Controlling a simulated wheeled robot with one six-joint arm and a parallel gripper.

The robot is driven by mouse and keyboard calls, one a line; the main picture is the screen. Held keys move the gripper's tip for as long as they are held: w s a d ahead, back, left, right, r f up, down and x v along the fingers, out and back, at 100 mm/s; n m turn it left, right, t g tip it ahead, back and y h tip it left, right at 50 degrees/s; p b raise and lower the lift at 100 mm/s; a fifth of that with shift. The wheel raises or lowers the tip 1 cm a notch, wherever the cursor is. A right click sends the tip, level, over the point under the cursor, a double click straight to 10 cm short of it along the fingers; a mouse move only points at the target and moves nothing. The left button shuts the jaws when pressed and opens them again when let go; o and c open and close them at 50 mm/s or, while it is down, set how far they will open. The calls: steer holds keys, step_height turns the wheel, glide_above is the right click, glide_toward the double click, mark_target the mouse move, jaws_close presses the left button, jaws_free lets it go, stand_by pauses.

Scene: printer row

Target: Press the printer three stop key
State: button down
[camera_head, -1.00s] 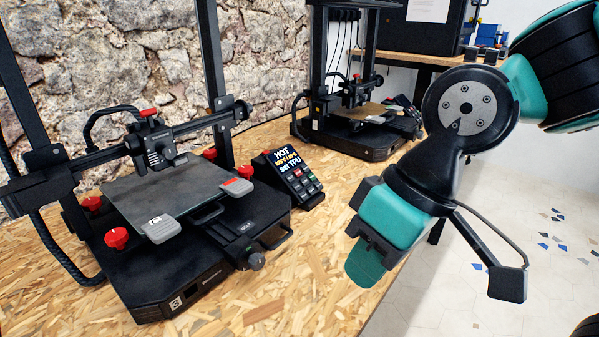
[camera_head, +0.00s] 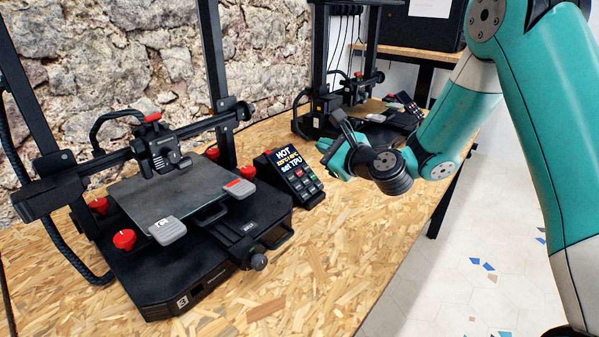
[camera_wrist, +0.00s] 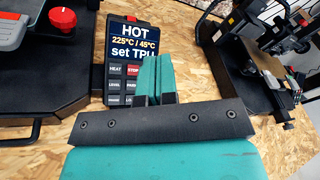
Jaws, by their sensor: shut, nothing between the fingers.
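Printer three (camera_head: 165,275) stands at the left of the table, with a "3" on its front corner. Its tilted control panel (camera_head: 290,178) is at its right side; in the wrist view its screen (camera_wrist: 135,40) reads "HOT 225°C / 45°C set TPU". Below the screen is a keypad, and the red STOP key (camera_wrist: 133,70) is in its top row, right of HEAT. My gripper (camera_head: 328,150) is shut and empty, to the right of the panel in the head view. In the wrist view its teal fingertips (camera_wrist: 156,62) overlap the keypad's right part, just right of STOP; contact cannot be told.
A red knob (camera_wrist: 62,19) is left of the panel in the wrist view. A second printer (camera_head: 350,125) with its own panel (camera_head: 406,101) stands farther back. Bare chipboard table (camera_head: 320,260) lies in front of the panel. A stone wall is behind.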

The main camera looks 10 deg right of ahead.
mark_target(299, 173)
steer(key=w+f, duration=0.1)
steer(key=w+a+f, duration=0.1)
steer(key=f, duration=0.1)
steer(key=w+a+f+b, duration=0.1)
steer(key=f, duration=0.1)
steer(key=shift+w+a+f, duration=0.1)
steer(key=shift+a, duration=0.15)
steer(key=shift+w+a+f, duration=0.2)
steer(key=shift+w+f, duration=0.1)
steer(key=shift+f, duration=0.15)
steer(key=shift+w+a+f, duration=0.2)
steer(key=shift+w+f, duration=0.1)
steer(key=shift+f, duration=0.15)
stand_by(1.5)
steer(key=shift+w+a+f, duration=0.15)
steer(key=shift+w+f, duration=0.05)
steer(key=shift+f, duration=0.1)
steer(key=shift+w+a+f+p, duration=0.1)
steer(key=shift+w+f+p, duration=0.1)
steer(key=shift+f+p, duration=0.15)
stand_by(0.6)
steer(key=shift+r, duration=0.1)
steer(key=shift+s+d+r, duration=0.3)
steer(key=shift+s+r, duration=0.15)
steer(key=shift+r, duration=0.1)
steer(key=shift+r, duration=0.1)
